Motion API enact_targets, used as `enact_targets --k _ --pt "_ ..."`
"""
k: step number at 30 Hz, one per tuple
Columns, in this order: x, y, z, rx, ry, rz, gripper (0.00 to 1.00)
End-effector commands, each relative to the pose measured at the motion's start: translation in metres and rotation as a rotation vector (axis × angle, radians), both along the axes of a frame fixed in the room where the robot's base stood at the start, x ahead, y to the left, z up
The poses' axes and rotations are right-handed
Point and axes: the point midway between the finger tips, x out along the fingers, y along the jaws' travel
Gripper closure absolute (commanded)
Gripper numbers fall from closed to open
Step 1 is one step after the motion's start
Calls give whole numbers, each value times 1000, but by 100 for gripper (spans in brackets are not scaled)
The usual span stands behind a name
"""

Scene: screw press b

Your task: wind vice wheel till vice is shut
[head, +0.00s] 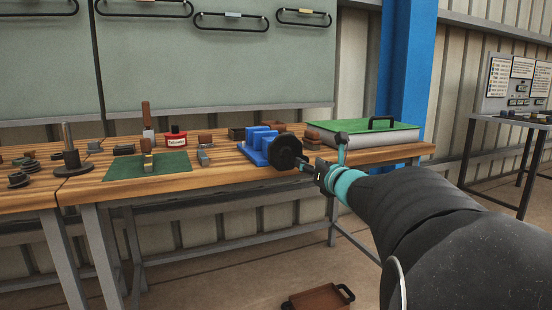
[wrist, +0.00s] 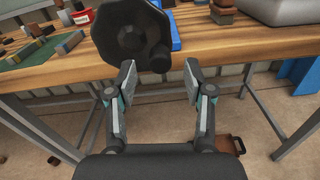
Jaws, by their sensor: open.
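The blue vice (head: 259,145) sits on the wooden bench near its front edge. Its black wheel (head: 286,152) faces me, and a knob stands out near the rim. In the wrist view the wheel (wrist: 131,32) is at the top, with the knob (wrist: 159,58) at its lower right. A strip of the blue vice (wrist: 176,38) shows behind the wheel. My gripper (head: 308,168) is in front of the wheel, slightly to its right. In the wrist view my gripper (wrist: 160,78) is open and empty, its fingertips either side of and just below the knob. The vice jaws' gap cannot be told.
A green-topped case (head: 365,135) with a black handle stands on the bench to the right of the vice. A green mat (head: 125,170) and small tools lie to the left. A brown tray (head: 318,298) lies on the floor.

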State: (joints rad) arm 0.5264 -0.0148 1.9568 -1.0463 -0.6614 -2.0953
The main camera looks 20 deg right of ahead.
Motion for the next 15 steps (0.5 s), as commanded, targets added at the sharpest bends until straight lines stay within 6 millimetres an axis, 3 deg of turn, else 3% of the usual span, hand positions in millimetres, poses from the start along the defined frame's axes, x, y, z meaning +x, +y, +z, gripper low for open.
enact_targets --k 6,15 --pt "33 2 1 0 1 1 48" --pt "47 1 0 0 0 -2 48"
